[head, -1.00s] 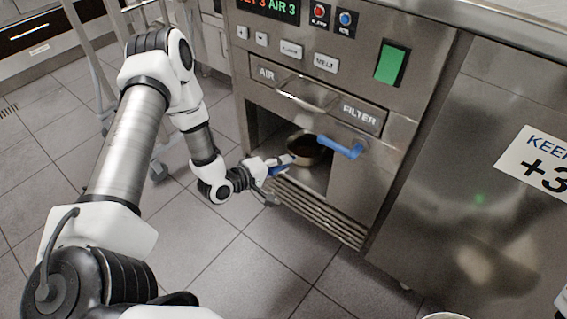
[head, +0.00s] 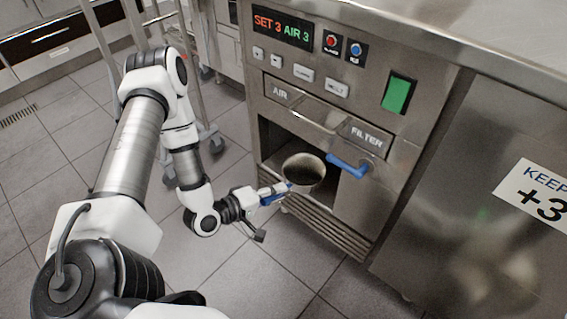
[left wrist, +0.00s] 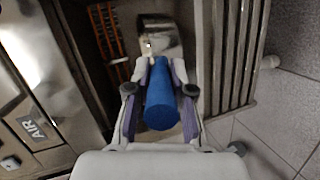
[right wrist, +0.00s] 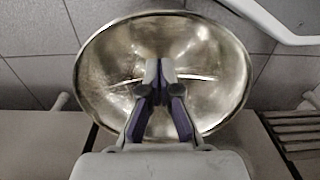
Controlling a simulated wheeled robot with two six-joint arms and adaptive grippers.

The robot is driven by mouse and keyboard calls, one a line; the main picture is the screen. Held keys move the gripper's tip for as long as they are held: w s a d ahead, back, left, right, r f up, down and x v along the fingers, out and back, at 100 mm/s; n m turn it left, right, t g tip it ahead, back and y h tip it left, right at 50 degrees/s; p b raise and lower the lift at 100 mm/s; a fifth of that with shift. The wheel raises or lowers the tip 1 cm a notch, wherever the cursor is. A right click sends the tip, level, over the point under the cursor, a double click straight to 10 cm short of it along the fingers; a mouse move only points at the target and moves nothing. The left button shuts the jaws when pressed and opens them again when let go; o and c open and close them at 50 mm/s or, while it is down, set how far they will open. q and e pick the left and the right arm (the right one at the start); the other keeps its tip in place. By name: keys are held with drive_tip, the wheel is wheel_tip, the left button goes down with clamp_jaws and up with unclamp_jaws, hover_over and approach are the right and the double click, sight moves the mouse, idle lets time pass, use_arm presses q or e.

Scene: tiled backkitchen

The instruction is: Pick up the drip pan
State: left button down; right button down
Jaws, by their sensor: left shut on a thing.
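The drip pan (head: 303,173) is a round metal vessel, dark inside, with a blue handle. It shows at the mouth of the open bay below the filter drawer, partly out in front of it. My left gripper (head: 273,194) is shut on its handle from the left. In the left wrist view the blue handle (left wrist: 160,105) lies between the fingers (left wrist: 160,80), and a shiny part of the pan (left wrist: 158,38) shows beyond it. My right gripper (right wrist: 158,72) shows only in the right wrist view, fingers together, above a wide metal bowl (right wrist: 210,60).
The steel machine (head: 430,150) has the open bay with a louvred grille (head: 325,228) below it. A blue lever (head: 348,167) juts out just right of the pan. A wheeled rack (head: 205,130) stands behind my left arm. Tiled floor (head: 250,275) in front is clear.

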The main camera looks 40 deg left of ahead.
sight(265, 201)
use_arm(q)
drive_tip(key=s+d+p, duration=0.1)
drive_tip(key=s, duration=0.5)
drive_tip(key=shift+s+r, duration=0.25)
drive_tip(key=shift+r, duration=0.1)
idle(1.5)
